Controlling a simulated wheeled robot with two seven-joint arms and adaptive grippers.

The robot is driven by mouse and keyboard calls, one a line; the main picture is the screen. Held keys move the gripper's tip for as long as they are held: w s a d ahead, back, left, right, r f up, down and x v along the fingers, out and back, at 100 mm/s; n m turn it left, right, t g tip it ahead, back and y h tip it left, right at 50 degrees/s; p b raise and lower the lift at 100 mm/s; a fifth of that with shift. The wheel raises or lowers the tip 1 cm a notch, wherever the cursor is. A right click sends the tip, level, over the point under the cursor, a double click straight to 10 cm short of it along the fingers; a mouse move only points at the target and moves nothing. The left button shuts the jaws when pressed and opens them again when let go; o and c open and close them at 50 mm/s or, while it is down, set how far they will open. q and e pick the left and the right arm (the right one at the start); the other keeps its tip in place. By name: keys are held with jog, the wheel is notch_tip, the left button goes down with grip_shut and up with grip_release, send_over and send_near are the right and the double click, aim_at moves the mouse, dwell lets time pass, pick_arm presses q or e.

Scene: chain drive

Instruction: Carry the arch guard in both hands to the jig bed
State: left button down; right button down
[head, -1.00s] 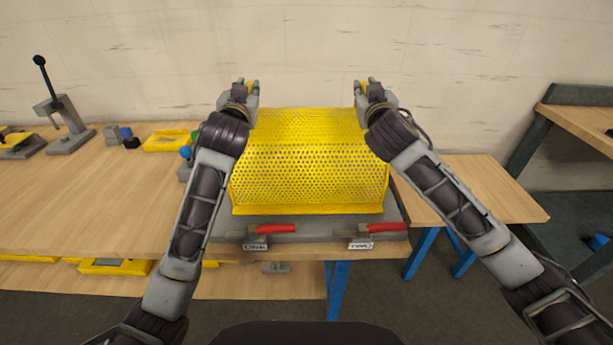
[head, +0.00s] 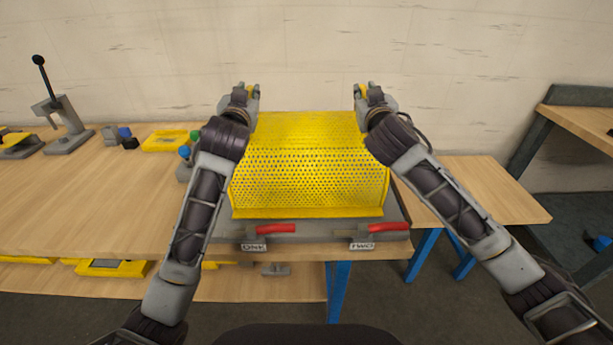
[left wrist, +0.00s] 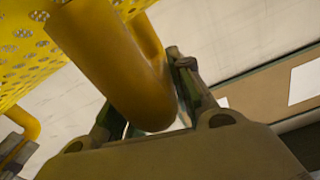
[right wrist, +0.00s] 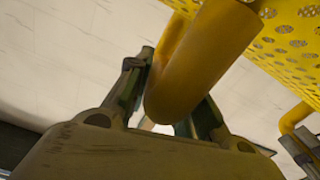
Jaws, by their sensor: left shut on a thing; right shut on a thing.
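The yellow perforated arch guard (head: 308,180) is upright and level over the grey jig bed (head: 225,227), near its front clamps. Whether it touches the bed I cannot tell. My left gripper (head: 252,89) is at its far left and my right gripper (head: 364,89) at its far right. In the left wrist view the left gripper is shut on a yellow bar handle (left wrist: 115,65) of the guard. In the right wrist view the right gripper is shut on the matching handle (right wrist: 205,60). The fingertips are partly hidden behind the handles.
Two red-handled clamps (head: 276,228) (head: 388,227) sit along the bed's front edge by two labels. A lever press (head: 60,115), a yellow tray (head: 165,140) and small coloured parts stand to the left on the wooden bench (head: 90,190). Bare wood lies to the right.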

pick_arm(q)
jog(key=shift+d+f, duration=0.15)
pick_arm(e)
jog(key=shift+a+f, duration=0.1)
pick_arm(q)
jog(key=c, duration=1.7)
grip_release()
jog(key=shift+f+b, duration=0.2)
jog(key=shift+b, duration=0.1)
pick_arm(e)
jog(key=c, duration=1.7)
grip_release()
jog(key=shift+f, duration=0.2)
pick_arm(q)
jog(key=o, duration=0.4)
jog(key=shift+r, duration=0.1)
pick_arm(e)
jog(key=o, duration=0.4)
jog(key=shift+r, duration=0.1)
pick_arm(q)
jog(key=shift+o, duration=0.2)
jog(key=shift+s, duration=0.5)
pick_arm(e)
jog(key=shift+o, duration=0.2)
jog(key=shift+s, duration=0.15)
pick_arm(q)
jog(key=shift+s, duration=3.5)
